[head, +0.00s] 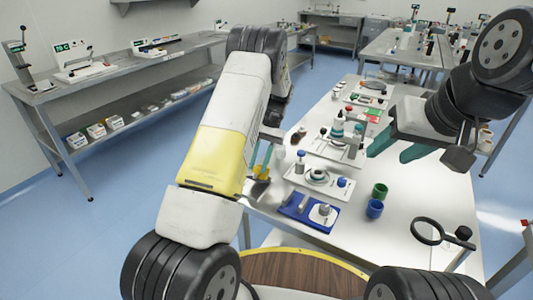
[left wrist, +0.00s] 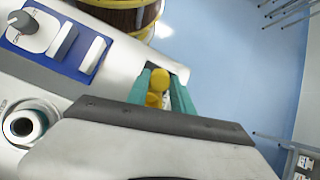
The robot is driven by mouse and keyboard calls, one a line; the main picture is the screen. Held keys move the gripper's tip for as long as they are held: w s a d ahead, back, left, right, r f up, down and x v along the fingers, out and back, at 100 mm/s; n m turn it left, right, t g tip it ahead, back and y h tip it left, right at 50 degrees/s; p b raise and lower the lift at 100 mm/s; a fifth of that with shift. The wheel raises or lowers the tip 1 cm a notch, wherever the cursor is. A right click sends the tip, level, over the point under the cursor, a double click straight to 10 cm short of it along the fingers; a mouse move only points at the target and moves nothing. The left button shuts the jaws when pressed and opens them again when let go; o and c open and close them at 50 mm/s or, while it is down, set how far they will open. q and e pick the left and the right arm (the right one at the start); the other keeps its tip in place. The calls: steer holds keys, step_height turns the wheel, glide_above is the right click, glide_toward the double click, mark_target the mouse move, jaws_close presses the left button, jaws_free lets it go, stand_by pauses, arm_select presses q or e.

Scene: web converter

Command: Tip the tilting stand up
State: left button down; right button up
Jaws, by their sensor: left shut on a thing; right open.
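My left gripper (head: 262,160) is at the left edge of the white table, partly hidden behind my own arm. In the left wrist view its teal fingers stand on both sides of a yellow rounded knob (left wrist: 157,87) and are shut on it. The knob sits over the table's edge, and what it joins below is hidden by the gripper. I cannot tell for sure which piece is the tilting stand; the knob may be part of it. My right gripper (head: 395,152) is open and empty above the right side of the table, its teal fingers spread.
A blue panel with a knob (head: 298,211) lies near the held knob. A white tray (head: 331,190), a blue cup (head: 375,209), a green cup (head: 380,190) and a black ring (head: 427,232) stand nearby. Several bottles crowd the far part.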

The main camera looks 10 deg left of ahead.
arm_select(q)
steer(key=shift+w+r, duration=0.1)
steer(key=shift+w, duration=0.05)
stand_by(0.3)
steer(key=c, duration=1.1)
jaws_free()
steer(key=v, duration=0.7)
steer(key=shift+w+d+r, duration=0.15)
steer(key=shift+w+r, duration=0.05)
steer(key=shift+r, duration=0.1)
